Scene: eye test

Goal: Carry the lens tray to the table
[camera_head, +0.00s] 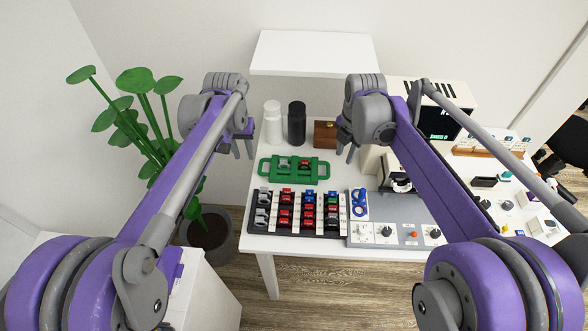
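A green tray with a handle at each end (268,176) lies flat on the white table (262,147); I take it as the lens tray. A few small red and grey pieces sit in it. My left gripper (237,149) is above the table's left edge, up and left of the tray, with its fingers apart and nothing between them. My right gripper (346,151) is up and right of the tray, near a brown box. Its fingers look apart and empty. Neither gripper seems to touch the tray.
A black rack (295,227) of colored pieces lies in front of the tray, beside a grey instrument panel (392,228). Behind stand a white bottle (272,123), a black bottle (297,124) and the brown box (324,134). A shelf (313,52) overhangs. A potted plant (207,234) stands left.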

